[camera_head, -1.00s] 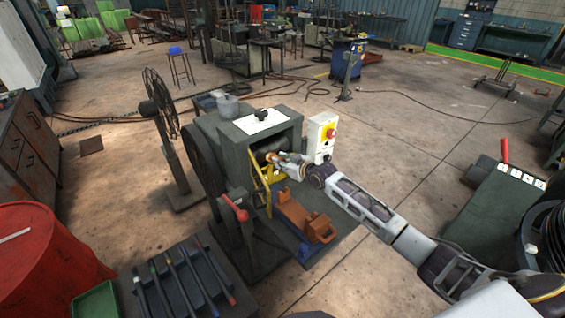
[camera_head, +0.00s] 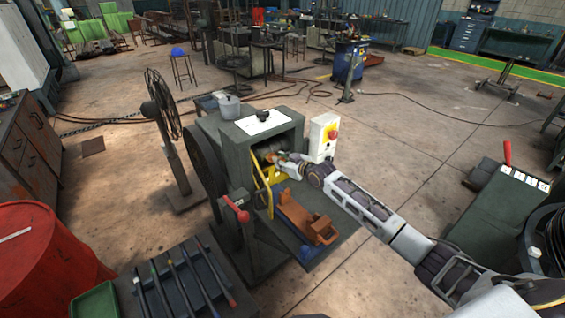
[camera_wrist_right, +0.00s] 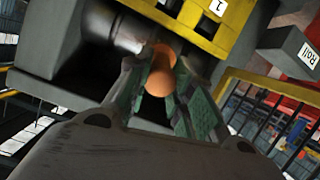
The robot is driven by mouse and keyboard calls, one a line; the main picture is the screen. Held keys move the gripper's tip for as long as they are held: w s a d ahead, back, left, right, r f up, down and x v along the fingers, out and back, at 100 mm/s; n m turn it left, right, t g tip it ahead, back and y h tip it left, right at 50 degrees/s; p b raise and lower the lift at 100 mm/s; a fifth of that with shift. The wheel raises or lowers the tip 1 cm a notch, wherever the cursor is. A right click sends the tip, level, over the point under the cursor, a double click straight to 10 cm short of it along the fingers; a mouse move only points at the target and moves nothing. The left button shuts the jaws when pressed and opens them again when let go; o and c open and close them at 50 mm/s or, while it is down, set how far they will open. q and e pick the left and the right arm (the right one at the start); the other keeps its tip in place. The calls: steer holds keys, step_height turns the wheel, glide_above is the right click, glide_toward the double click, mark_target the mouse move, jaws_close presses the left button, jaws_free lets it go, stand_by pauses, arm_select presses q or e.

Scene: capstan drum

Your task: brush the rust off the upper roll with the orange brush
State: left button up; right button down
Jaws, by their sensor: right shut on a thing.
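My right gripper (camera_head: 279,161) reaches into the front opening of the dark green machine (camera_head: 228,130). In the right wrist view its two green-padded fingers (camera_wrist_right: 168,97) are shut on the orange brush (camera_wrist_right: 160,80), whose rounded orange end shows between them. The bristles are hidden. A grey metal roll (camera_wrist_right: 128,36) lies just beyond the fingers, beside the brush; I cannot tell if they touch. In the head view the rolls are small and mostly in shadow, so their rust cannot be judged. My left gripper is not in view.
A yellow guard frame (camera_head: 263,190) stands left of the opening, close to the gripper. An orange-brown block (camera_head: 306,218) sits below on the machine's front shelf.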

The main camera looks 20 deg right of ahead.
steer(key=shift+d, duration=0.1)
steer(key=d+b, duration=0.1)
steer(key=d, duration=0.1)
steer(key=w+d+b, duration=0.1)
steer(key=shift+w+d, duration=0.15)
steer(key=shift+d, duration=0.2)
stand_by(0.4)
steer(key=d+b, duration=0.2)
steer(key=w+d+b, duration=0.1)
steer(key=b, duration=0.1)
steer(key=shift+w+d, duration=0.2)
steer(key=shift+d, duration=0.15)
stand_by(0.5)
steer(key=shift+a, duration=0.1)
stand_by(0.5)
